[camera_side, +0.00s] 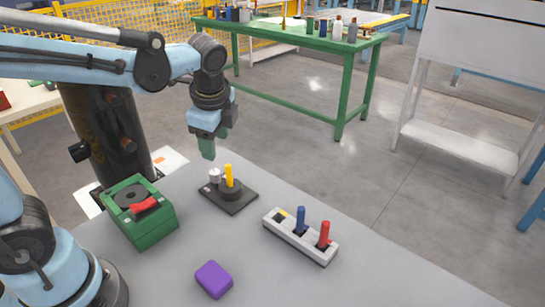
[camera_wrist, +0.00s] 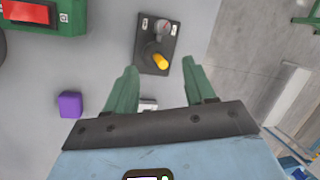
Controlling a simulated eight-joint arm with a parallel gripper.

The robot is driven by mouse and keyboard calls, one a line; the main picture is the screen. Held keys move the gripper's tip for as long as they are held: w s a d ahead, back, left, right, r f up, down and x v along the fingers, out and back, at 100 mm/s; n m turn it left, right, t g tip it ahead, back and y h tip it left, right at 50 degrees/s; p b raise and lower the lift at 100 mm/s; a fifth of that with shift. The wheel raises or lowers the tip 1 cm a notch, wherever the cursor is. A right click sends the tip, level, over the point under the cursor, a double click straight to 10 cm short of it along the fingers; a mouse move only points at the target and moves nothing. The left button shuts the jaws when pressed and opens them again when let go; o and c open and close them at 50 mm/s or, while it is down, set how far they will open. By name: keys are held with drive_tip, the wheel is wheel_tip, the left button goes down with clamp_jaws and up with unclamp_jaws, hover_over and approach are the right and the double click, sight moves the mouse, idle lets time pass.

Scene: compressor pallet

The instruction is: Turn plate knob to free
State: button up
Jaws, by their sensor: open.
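The plate knob is a yellow upright handle (camera_side: 229,175) on a round dark base, set on a black plate (camera_side: 240,207). A small silver cylinder (camera_side: 214,176) stands beside it on the same plate. In the wrist view the yellow handle (camera_wrist: 160,61) lies ahead of my fingers, with a grey dial (camera_wrist: 162,27) further up the plate. My gripper (camera_side: 208,145) hangs above and behind the plate in the side view, apart from it. Its two green fingers (camera_wrist: 155,92) are spread wide with nothing between them at the tips.
A green box with a red handle (camera_side: 145,205) stands left of the plate. A white block with blue and red pegs (camera_side: 300,240) is to its right. A purple block (camera_side: 213,279) lies at the front. The grey tabletop between them is clear.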

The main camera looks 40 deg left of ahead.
sight(215, 172)
drive_tip(key=w+m, duration=0.1)
drive_tip(key=w+m+g+y, duration=0.1)
drive_tip(key=m, duration=0.1)
drive_tip(key=shift+f, duration=0.25)
drive_tip(key=shift+w+a+f+m+g+y, duration=0.15)
drive_tip(key=shift+m+g, duration=0.1)
drive_tip(key=shift+m, duration=0.2)
drive_tip(key=shift+w+f+m+g+y, duration=0.15)
drive_tip(key=shift+m+g, duration=0.1)
drive_tip(key=shift+m, duration=0.2)
drive_tip(key=x, duration=1.1)
drive_tip(key=shift+a+f, duration=0.1)
drive_tip(key=shift+f, duration=0.3)
clamp_jaws()
drive_tip(key=n+g, duration=0.1)
drive_tip(key=n, duration=0.3)
drive_tip(key=shift+w+n+g, duration=0.15)
drive_tip(key=shift+n+g, duration=0.25)
unclamp_jaws()
